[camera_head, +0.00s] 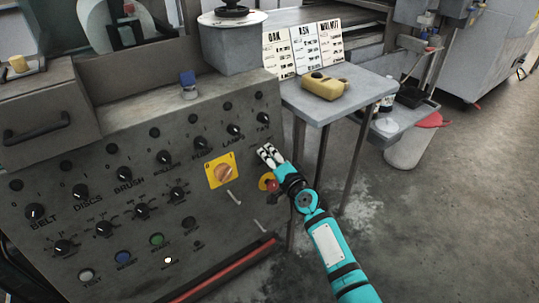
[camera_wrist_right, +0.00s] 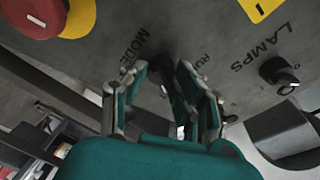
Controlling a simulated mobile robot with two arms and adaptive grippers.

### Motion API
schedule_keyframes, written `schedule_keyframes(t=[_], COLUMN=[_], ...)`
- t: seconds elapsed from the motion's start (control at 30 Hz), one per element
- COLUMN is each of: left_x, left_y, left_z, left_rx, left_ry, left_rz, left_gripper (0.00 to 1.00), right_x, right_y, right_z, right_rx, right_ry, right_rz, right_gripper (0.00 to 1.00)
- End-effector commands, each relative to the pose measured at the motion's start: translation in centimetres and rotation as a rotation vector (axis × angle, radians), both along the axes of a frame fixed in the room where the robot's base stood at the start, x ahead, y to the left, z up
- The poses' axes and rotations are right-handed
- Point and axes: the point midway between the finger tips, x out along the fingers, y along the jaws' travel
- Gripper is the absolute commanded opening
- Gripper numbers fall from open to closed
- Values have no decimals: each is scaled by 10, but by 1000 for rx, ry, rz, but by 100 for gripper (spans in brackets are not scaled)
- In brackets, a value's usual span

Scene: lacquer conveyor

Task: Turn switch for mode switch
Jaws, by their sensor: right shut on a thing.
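The grey control panel (camera_head: 145,190) fills the left of the head view. My right gripper (camera_head: 268,153) is at its right side, with the fingers against the panel below the FAN knob. In the right wrist view, my right gripper (camera_wrist_right: 160,82) has its fingers around the dark mode switch (camera_wrist_right: 163,90), beside the printed MODE and RUN labels. The exact direction the switch points cannot be told. My left gripper is not in view.
A red stop button (camera_head: 271,185) on a yellow plate sits just below my right gripper. A yellow plate with an orange rotary switch (camera_head: 223,173) is to its left. The LAMPS knob (camera_wrist_right: 279,72) is close by. A small table (camera_head: 345,95) stands behind at right.

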Motion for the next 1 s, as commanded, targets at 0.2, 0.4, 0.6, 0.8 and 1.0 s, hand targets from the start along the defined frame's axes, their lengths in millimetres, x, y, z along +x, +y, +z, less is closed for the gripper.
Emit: schedule_keyframes(t=[0.2,0.4,0.6,0.8,1.0], left_x=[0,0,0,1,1], left_y=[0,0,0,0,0], left_z=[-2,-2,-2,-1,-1], left_rx=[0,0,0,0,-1], left_ry=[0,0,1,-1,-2], left_rz=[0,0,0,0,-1], left_gripper=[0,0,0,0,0], right_x=[0,0,0,0,-10], right_y=[-1,-1,0,0,-5], right_z=[-1,-1,-1,0,0], right_rx=[6,6,5,5,7], right_ry=[6,5,5,3,4], right_rz=[-3,-2,-2,-2,-1], right_gripper=[0,31,52,52,52])
